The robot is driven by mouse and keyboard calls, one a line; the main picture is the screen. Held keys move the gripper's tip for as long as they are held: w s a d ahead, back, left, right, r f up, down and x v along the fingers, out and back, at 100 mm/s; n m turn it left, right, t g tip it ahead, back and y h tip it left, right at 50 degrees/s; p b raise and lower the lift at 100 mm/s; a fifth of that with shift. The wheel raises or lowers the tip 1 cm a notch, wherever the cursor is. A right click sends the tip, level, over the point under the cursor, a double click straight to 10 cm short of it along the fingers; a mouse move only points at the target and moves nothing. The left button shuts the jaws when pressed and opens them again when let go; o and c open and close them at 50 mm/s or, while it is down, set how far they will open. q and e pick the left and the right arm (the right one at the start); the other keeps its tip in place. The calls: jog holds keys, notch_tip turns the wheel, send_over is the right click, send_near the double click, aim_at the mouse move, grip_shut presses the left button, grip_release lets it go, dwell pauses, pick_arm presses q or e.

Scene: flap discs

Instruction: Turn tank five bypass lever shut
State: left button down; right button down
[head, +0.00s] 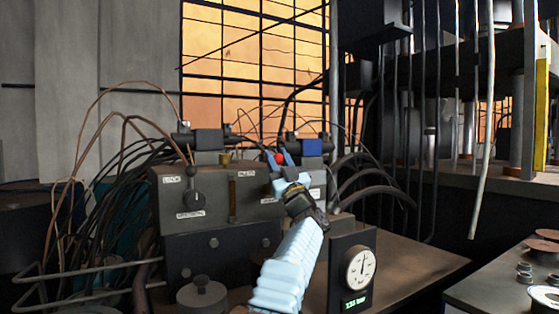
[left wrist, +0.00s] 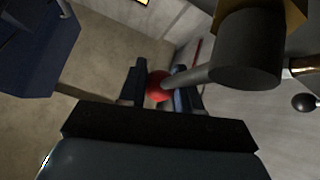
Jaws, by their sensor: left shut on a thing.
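A lever with a red knob (head: 279,158) stands at the upper right of the grey valve block (head: 233,181). My left gripper (head: 283,163) reaches it from the front and is shut on the knob. In the left wrist view, the red knob (left wrist: 157,86) sits between the fingers of my left gripper (left wrist: 160,92). A grey rod runs from it to a dark round hub (left wrist: 245,52). My gripper and wrist hide part of the lever and its labels in the head view. I cannot read a tank number. My right gripper is not in view.
A dark lever with a round knob (head: 191,200) is on the block's left face. A dial gauge (head: 360,268) stands right of my forearm. Cables (head: 100,215) crowd the left, and hoses (head: 372,195) curve at the right. A bench (head: 505,275) with small parts is at the far right.

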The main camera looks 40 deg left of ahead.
pick_arm(q)
jog(key=shift+f, duration=0.1)
jog(key=c, duration=0.8)
grip_release()
notch_tip(320, 180, up, 4)
jog(key=shift+f+p, duration=0.2)
jog(key=shift+p, duration=0.7)
jog(key=s+d+r+b, duration=0.1)
jog(key=s+d+r, duration=0.2)
jog(key=s+d+r+b, duration=0.1)
jog(key=s+d+r, duration=0.2)
jog(key=s, duration=0.1)
jog(key=s+d+r+b, duration=0.1)
jog(key=s+d+r, duration=0.1)
jog(key=s+r, duration=0.1)
jog(key=shift+s+d+r, duration=0.25)
jog(key=shift+s+d, duration=0.15)
jog(key=shift+s, duration=0.1)
